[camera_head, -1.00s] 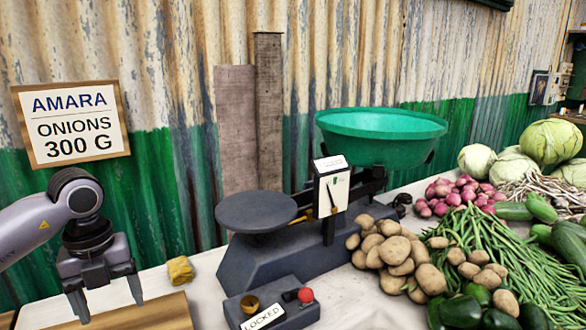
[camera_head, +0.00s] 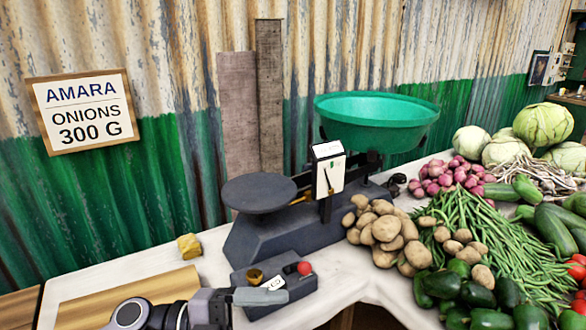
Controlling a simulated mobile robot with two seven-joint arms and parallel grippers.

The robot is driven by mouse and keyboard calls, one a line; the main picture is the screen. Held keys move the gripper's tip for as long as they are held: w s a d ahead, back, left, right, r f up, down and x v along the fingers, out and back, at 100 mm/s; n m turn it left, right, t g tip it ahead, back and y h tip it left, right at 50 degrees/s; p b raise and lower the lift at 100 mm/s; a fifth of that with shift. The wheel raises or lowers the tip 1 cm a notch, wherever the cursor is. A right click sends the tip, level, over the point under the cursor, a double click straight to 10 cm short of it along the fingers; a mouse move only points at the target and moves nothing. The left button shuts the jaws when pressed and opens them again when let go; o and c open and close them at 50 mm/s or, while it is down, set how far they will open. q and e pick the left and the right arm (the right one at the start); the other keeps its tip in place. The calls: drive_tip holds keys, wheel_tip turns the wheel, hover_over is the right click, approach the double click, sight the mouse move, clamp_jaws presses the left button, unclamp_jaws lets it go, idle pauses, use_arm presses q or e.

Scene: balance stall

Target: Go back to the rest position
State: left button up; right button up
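The balance scale (camera_head: 283,237) stands on the white-topped stall with a flat dark plate (camera_head: 259,193) at left and an empty green pan (camera_head: 376,120) at right. In front of it is a dark control box (camera_head: 306,284) with a red knob and a brass piece. My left gripper (camera_head: 272,297) is low at the bottom of the view, seen side-on, its fingers overlapping the box's label in the picture. Whether it touches the box or how far its fingers are apart is unclear. My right gripper is not in view.
A wooden board (camera_head: 120,297) lies at front left, with a small yellow block (camera_head: 189,246) behind it. Potatoes (camera_head: 385,232), onions (camera_head: 450,178), green beans (camera_head: 480,235) and cabbages (camera_head: 545,124) fill the right. A sign (camera_head: 83,112) reading "AMARA ONIONS 300 G" hangs on the wall.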

use_arm(q)
drive_tip(key=w+a+f+n+t+y+p, duration=0.1)
drive_tip(key=a+f+n+t+y+p, duration=0.15)
drive_tip(key=a+n+t+y, duration=0.5)
drive_tip(key=w+a+f+n+t+y+p, duration=0.15)
drive_tip(key=f+n+t, duration=0.25)
drive_tip(key=n+t, duration=0.75)
drive_tip(key=s+a+f+n+g+y, duration=0.3)
drive_tip(key=s+a+f+n+g, duration=0.1)
drive_tip(key=s+f, duration=0.2)
drive_tip(key=s+a+f+n+g+y+p, duration=0.1)
drive_tip(key=s+a+f+n+g+y, duration=0.2)
drive_tip(key=s+f, duration=0.4)
drive_tip(key=shift+a+f+n+g+y+p, duration=0.35)
drive_tip(key=shift+f+n+g+y, duration=0.3)
drive_tip(key=shift+n, duration=0.35)
